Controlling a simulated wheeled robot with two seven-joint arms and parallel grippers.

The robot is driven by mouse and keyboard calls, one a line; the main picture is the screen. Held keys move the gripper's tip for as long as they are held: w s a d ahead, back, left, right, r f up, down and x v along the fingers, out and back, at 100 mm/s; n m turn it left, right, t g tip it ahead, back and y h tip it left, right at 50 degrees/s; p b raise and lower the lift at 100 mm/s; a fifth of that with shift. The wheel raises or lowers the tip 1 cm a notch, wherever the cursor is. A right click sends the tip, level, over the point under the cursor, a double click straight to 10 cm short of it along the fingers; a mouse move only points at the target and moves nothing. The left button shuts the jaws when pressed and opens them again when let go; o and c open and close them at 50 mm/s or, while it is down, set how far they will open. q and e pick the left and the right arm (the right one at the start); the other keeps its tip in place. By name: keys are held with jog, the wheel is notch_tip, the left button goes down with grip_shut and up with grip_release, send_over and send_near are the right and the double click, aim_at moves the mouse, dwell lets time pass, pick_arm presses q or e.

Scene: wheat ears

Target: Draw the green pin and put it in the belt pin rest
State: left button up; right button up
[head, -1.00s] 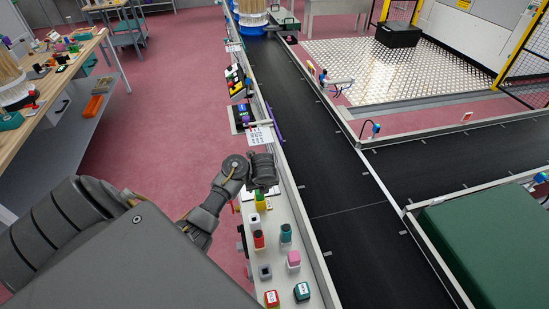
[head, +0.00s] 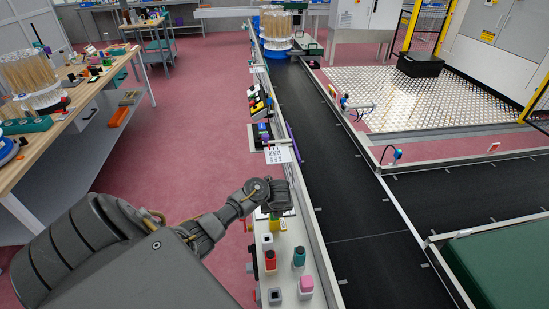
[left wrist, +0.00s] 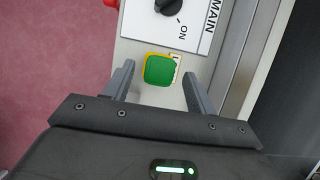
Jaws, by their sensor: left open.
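A green-topped pin (left wrist: 160,70) with a yellow rim shows in the left wrist view, on the pale ledge beside the belt. In the head view its yellow part (head: 275,226) shows just below my left gripper (head: 276,207), which hides most of its top. My left gripper also shows in the left wrist view (left wrist: 160,88); it is open, with the green top between its two fingers and no clear contact. Grey square sockets with dark openings (head: 276,296) stand on the ledge; which one is the belt pin rest I cannot tell. My right gripper is not in view.
A red-topped piece (head: 270,260), a teal piece (head: 299,257) and a pink piece (head: 306,286) stand nearby on the ledge. A switch panel marked MAIN (left wrist: 172,12) lies just beyond the pin. The black belt (head: 350,220) to the right is clear.

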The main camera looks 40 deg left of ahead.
pick_arm(q)
jog(key=x, duration=0.3)
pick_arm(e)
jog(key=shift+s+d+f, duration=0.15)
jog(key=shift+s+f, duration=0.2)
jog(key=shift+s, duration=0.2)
pick_arm(q)
jog(key=shift+s, duration=0.1)
jog(key=shift+c, duration=0.5)
